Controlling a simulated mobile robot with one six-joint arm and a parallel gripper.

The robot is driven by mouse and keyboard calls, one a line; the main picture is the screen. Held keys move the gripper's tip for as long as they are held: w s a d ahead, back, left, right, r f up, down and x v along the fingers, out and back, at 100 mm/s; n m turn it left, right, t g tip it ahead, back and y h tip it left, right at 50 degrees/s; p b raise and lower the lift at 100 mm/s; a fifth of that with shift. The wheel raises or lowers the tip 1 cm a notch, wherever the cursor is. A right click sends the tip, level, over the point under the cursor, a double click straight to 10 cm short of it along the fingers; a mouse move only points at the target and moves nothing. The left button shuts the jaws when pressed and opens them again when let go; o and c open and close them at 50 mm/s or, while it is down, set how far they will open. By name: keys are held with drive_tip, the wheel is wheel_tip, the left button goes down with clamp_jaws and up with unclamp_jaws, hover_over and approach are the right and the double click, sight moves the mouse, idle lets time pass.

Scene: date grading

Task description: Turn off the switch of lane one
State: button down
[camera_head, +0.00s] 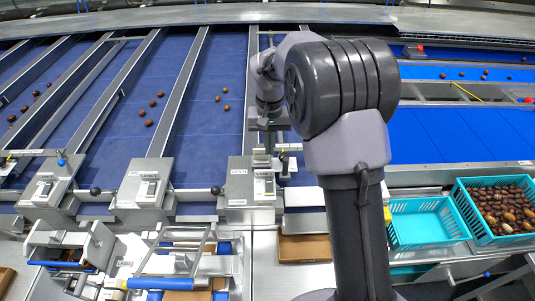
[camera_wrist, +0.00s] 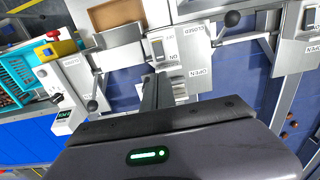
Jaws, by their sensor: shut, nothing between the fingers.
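Three grey switch boxes stand along the front of the lanes in the head view: a left one (camera_head: 46,188), a middle one (camera_head: 150,189) and a right one (camera_head: 250,190). Their lane labels are too small to read surely. Each has a small rocker switch on its sloped face. My gripper (camera_head: 264,148) is above the back of the right box. In the wrist view my gripper (camera_wrist: 156,92) is shut and empty, its fingertips close to a box with a rocker switch (camera_wrist: 158,49) marked ON and OFF. I cannot tell whether they touch it or which way the rocker is set.
Levers with black ball knobs (camera_head: 216,190) stick out between the boxes. A brown tray (camera_head: 304,247) lies below. Turquoise crates stand at the right, one empty (camera_head: 394,240), one full of dates (camera_head: 472,232). A yellow box with a red button (camera_wrist: 46,50) shows in the wrist view.

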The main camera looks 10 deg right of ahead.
sight(269, 182)
wheel_tip(269, 182, down, 14)
drive_tip(key=shift+w+f+b, duration=0.1)
drive_tip(key=shift+w+b, duration=0.05)
drive_tip(key=shift+b, duration=0.15)
drive_tip(key=shift+f, duration=0.1)
drive_tip(key=shift+f, duration=0.1)
idle(0.3)
